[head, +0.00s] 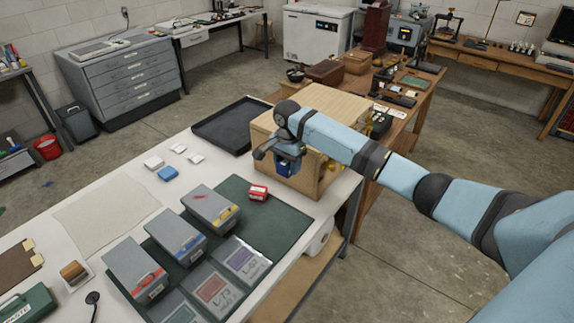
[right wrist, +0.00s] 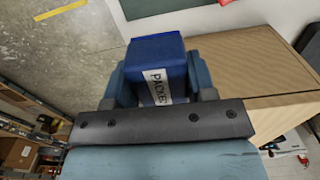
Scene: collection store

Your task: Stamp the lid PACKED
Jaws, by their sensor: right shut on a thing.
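My right gripper (head: 287,168) is shut on a dark blue stamp block (right wrist: 155,50) with a white label reading PACKED. In the head view, it hangs at the near left corner of a wooden crate with a pale flat lid (head: 335,105). In the right wrist view, the stamp is between the two fingers, and the crate's wooden top (right wrist: 250,65) lies just to its right. The stamp's lower face is hidden, and I cannot tell whether it touches the crate. My left gripper is not in view.
A black tray (head: 205,130) lies behind the crate's left side. The beige sheet (head: 105,210) is bare.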

